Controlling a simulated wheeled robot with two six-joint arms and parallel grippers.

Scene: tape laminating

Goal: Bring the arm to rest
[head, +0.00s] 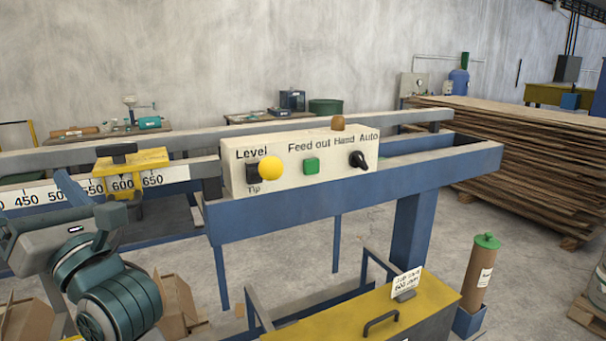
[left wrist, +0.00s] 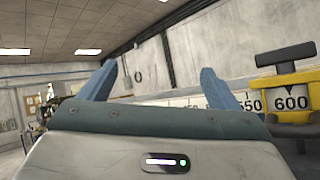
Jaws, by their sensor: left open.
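My left arm (head: 115,295) comes in at the lower left of the head view, in front of the blue machine frame. My left gripper (head: 68,188) is raised there, near the measuring scale (head: 170,174) and the yellow stop block (head: 132,168). In the left wrist view the two blue fingers of the gripper (left wrist: 158,74) stand wide apart with nothing between them. The yellow stop (left wrist: 288,84) shows to the right of the fingers, apart from them, and the scale runs behind. My right gripper is in neither view.
A control panel (head: 305,161) with a yellow knob, green button and black switch sits on the blue frame (head: 355,210). A yellow-topped box (head: 345,318) stands in front, beside a brown cylinder with a green cap (head: 480,275). Stacked boards (head: 530,160) are at right; cardboard boxes (head: 25,318) lie lower left.

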